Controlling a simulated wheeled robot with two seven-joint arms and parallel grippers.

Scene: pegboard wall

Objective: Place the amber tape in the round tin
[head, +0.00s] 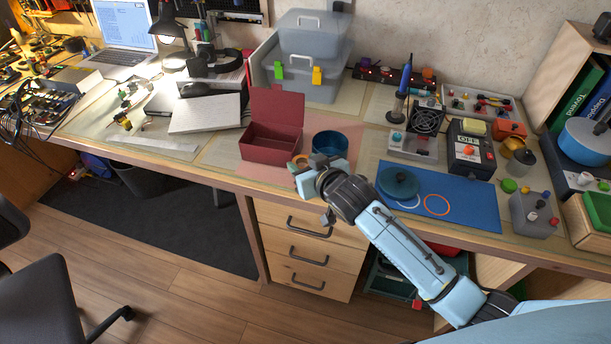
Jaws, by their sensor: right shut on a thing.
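The round tin (330,152) is blue, open at the top, and stands on the desk near its front edge. The amber tape (298,160), a small orange-brown ring, shows partly at the tip of my right gripper (302,167), just left of the tin. My right gripper is shut on the tape; its fingers and wrist hide part of it. I cannot tell whether the tape touches the desk. My left gripper is not in view.
An open dark red box (271,150) stands left of the tin. A round teal lid (398,183), a white ring and an orange ring (437,205) lie on a blue mat (470,203) to the right. Electronics and grey bins (312,75) fill the back.

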